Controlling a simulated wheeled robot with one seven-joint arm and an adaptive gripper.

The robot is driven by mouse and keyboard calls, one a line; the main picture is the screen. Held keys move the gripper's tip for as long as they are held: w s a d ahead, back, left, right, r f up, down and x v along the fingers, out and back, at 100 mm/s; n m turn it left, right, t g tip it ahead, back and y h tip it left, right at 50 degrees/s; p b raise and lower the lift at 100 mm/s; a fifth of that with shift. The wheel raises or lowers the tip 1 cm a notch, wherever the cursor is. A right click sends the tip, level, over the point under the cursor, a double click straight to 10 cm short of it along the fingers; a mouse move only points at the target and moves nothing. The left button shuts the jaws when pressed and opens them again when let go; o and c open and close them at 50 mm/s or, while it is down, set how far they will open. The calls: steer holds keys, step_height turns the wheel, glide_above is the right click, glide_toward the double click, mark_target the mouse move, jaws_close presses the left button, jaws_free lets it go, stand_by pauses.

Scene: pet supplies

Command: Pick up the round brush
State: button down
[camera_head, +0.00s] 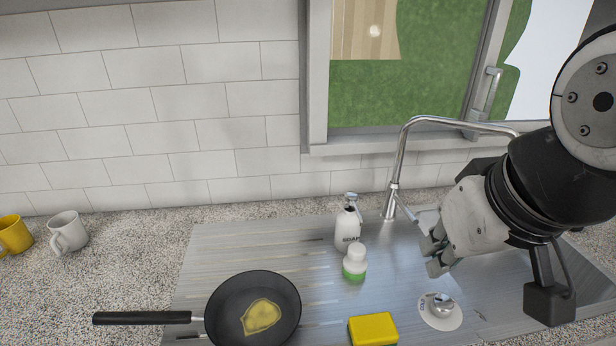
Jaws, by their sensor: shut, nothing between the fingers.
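A low round white piece with a shiny metal knob on top, which looks like the round brush (441,310), stands on the metal sink top at the lower right. Its bristles cannot be made out. My gripper (434,247) comes in from the right and is above the sink top, with its fingertips pointing left and down. In the picture it is just above the round brush and apart from it. It is shut and holds nothing.
A yellow sponge (373,329) lies left of the brush. A green-bottomed bottle (355,263) and a white soap dispenser (348,229) stand behind. A curved faucet (398,170) rises near my gripper. A black pan (225,312) and two mugs (68,233) are left.

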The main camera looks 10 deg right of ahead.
steer(key=c, duration=1.9)
jaws_free()
steer(key=o, duration=0.4)
steer(key=shift+w, duration=0.2)
steer(key=o, duration=0.5)
steer(key=w+m+y, duration=0.1)
steer(key=w+m, duration=0.1)
steer(key=w+m+g, duration=0.1)
steer(key=w+m, duration=0.1)
steer(key=w+f+m+g+y, duration=0.1)
steer(key=w, duration=0.1)
steer(key=shift+a+m+y, duration=0.3)
steer(key=shift+a+m, duration=0.05)
steer(key=shift+m, duration=0.05)
steer(key=shift+c, duration=0.2)
steer(key=m+g+y+p, duration=0.2)
steer(key=m, duration=1.3)
glide_toward(360, 248)
steer(key=x, duration=0.7)
steer(key=shift+s, duration=0.15)
steer(key=shift+p+x, duration=0.55)
steer(key=shift+x, duration=1.75)
